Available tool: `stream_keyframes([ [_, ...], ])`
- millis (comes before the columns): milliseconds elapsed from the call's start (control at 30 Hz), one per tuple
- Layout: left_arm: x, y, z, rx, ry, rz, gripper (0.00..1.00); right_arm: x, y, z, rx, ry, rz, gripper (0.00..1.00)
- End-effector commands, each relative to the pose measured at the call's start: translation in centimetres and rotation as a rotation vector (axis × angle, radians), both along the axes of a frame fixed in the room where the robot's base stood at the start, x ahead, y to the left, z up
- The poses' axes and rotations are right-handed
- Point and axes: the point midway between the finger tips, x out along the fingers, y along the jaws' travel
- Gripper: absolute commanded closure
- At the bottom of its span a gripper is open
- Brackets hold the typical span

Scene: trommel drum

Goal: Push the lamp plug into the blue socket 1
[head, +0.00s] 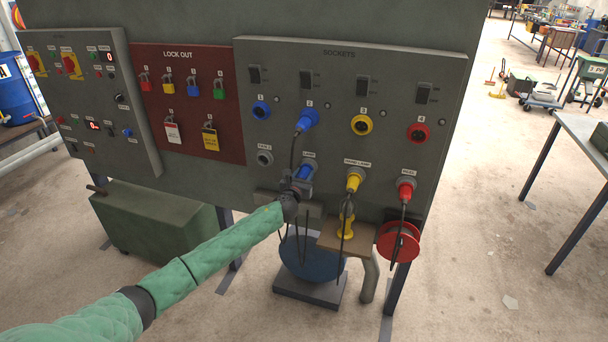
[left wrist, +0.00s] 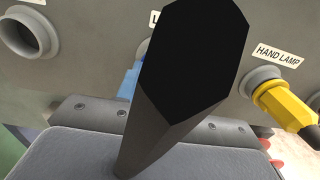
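Blue socket 1 (head: 261,110) is at the upper left of the grey sockets panel, with no plug in it. The blue lamp plug (head: 306,170) is at the lower holder labelled LAMP. My left gripper (head: 303,184) is right at this plug, coming from below and in front. In the left wrist view, a bit of blue (left wrist: 129,82) shows behind a large dark block that hides most of the plug and its label. Whether the fingers are closed on the plug is hidden. My right gripper is in neither view.
Another blue plug (head: 308,119) sits in socket 2, its cable hanging down near my gripper. Yellow socket 3 (head: 361,124) and red socket 4 (head: 418,133) are empty. Yellow (head: 354,181) and red (head: 405,190) plugs hang in lower holders. An empty grey holder (head: 264,158) is left of the lamp plug.

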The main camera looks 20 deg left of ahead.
Motion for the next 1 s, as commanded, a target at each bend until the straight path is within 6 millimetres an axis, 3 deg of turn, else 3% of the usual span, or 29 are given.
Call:
stream_keyframes([
  [33,0.0,0.0,0.0,0.0,0.0,-0.001,0.9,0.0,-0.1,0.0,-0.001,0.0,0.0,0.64],
  [100,0.0,0.0,0.1,0.0,-0.001,-0.001,0.99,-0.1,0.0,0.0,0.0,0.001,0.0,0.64],
  [1000,-2.6,0.1,0.0,0.001,0.0,-0.001,0.99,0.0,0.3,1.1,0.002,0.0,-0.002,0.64],
])
